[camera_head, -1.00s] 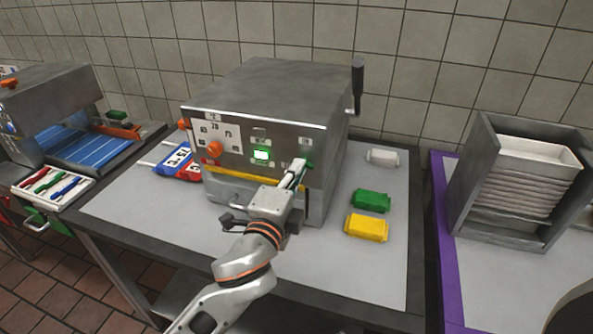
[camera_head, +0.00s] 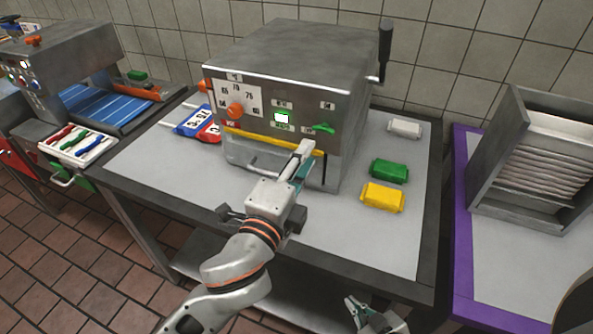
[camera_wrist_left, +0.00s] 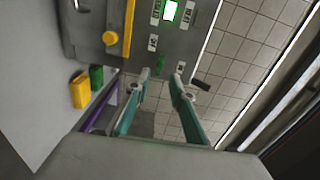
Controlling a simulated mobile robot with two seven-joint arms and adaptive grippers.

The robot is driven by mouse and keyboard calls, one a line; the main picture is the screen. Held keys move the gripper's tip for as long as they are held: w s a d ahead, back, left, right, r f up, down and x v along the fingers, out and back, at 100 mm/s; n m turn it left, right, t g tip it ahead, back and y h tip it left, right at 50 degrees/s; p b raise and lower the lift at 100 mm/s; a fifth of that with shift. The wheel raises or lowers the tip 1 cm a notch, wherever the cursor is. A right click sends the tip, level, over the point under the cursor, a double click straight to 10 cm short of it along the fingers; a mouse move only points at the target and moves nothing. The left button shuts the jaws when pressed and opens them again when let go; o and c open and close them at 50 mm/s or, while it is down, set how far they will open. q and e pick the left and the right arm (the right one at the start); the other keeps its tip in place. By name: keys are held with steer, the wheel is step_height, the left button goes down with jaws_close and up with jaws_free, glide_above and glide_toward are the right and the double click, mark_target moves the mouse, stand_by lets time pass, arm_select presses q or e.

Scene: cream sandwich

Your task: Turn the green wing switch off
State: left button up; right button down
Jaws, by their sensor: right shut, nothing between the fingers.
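The green wing switch (camera_head: 323,128) sits on the front of the grey machine (camera_head: 250,152), right of its lit green display (camera_head: 282,118). Its wings lie roughly sideways, slightly tilted. In the left wrist view it looks like the small green piece (camera_wrist_left: 181,67) beyond the fingertips. My left gripper (camera_head: 302,160) is below and in front of the switch, apart from it. Its fingers (camera_wrist_left: 158,82) are spread and empty in the left wrist view. My right gripper (camera_head: 372,316) is shut and empty, low at the bottom edge, far from the switch.
Green (camera_head: 389,170) and yellow (camera_head: 382,197) packets and a whitish one (camera_head: 405,128) lie on the table right of the machine. A black-handled lever (camera_head: 385,55) stands at its right side. A rack of trays (camera_head: 545,170) is further right. The front right tabletop is clear.

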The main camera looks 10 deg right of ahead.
arm_select(q)
steer(key=shift+v, duration=2.2)
steer(key=w+a+f+n+g+y, duration=0.1)
steer(key=a+f+n+y, duration=0.5)
steer(key=a, duration=0.6)
steer(key=a+f+n+g+y, duration=0.1)
steer(key=a+f+n+y, duration=0.3)
steer(key=a+f, duration=0.6)
steer(key=s+a+f+n+g+y, duration=0.2)
steer(key=s+a+f+n+g, duration=0.15)
steer(key=s+a, duration=0.55)
steer(key=s+a+f+n+g+y, duration=0.2)
steer(key=s+a+f+n+y, duration=0.15)
steer(key=a, duration=1.05)
steer(key=d+f+n+t+h, duration=0.3)
steer(key=d+f+h, duration=0.4)
steer(key=d+f, duration=0.7)
steer(key=shift+f+n, duration=0.3)
steer(key=shift+f, duration=1.4)
